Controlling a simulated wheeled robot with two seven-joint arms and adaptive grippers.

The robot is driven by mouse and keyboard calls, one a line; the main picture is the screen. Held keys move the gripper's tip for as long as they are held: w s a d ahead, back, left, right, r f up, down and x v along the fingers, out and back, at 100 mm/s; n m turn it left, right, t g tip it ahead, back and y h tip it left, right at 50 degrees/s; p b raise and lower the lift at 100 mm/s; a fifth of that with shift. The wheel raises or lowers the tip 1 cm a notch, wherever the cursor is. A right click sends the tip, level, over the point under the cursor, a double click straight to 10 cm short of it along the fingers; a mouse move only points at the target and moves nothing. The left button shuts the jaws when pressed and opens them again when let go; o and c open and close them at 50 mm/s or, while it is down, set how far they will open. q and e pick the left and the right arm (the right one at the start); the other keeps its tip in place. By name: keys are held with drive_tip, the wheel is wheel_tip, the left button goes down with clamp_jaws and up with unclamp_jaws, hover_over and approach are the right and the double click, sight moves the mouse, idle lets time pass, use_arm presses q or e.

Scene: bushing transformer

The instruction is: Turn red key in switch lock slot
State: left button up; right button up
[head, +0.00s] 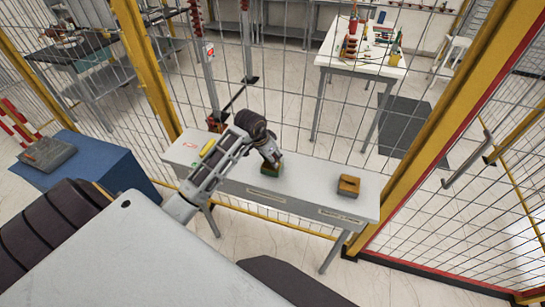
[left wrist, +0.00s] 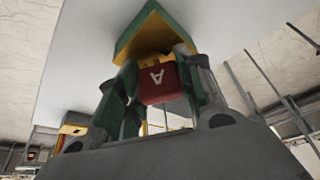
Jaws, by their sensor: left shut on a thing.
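The red key (left wrist: 163,84), marked with a white letter A, sits between the two fingers of my left gripper (left wrist: 165,95) in the left wrist view. The gripper is shut on it. Right against the key is the green and yellow switch lock (left wrist: 143,36); how deep the key sits in its slot is hidden. In the head view the lock is a small green block (head: 270,169) on the grey table, with my left gripper (head: 271,160) pointing down at it from above. The key cannot be made out there. My right gripper is not in view.
A second, orange-yellow block (head: 348,184) stands on the grey table (head: 315,190), to the right. A yellow item (head: 207,148) shows beside my left arm. A wire mesh fence (head: 300,120) rises behind the table. A blue box (head: 115,168) stands at the left.

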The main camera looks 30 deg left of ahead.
use_arm(q)
drive_tip(key=o, duration=1)
drive_tip(key=shift+c, duration=0.2)
drive_tip(key=shift+o, duration=0.8)
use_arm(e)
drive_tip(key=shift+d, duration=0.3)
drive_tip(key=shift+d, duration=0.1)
use_arm(q)
drive_tip(key=shift+s+r, duration=0.1)
drive_tip(key=shift+s+a+r, duration=0.1)
drive_tip(key=shift+s+r, duration=0.05)
drive_tip(key=shift+r, duration=0.4)
drive_tip(key=v, duration=1)
drive_tip(key=shift+s+r, duration=0.2)
drive_tip(key=shift+r, duration=0.05)
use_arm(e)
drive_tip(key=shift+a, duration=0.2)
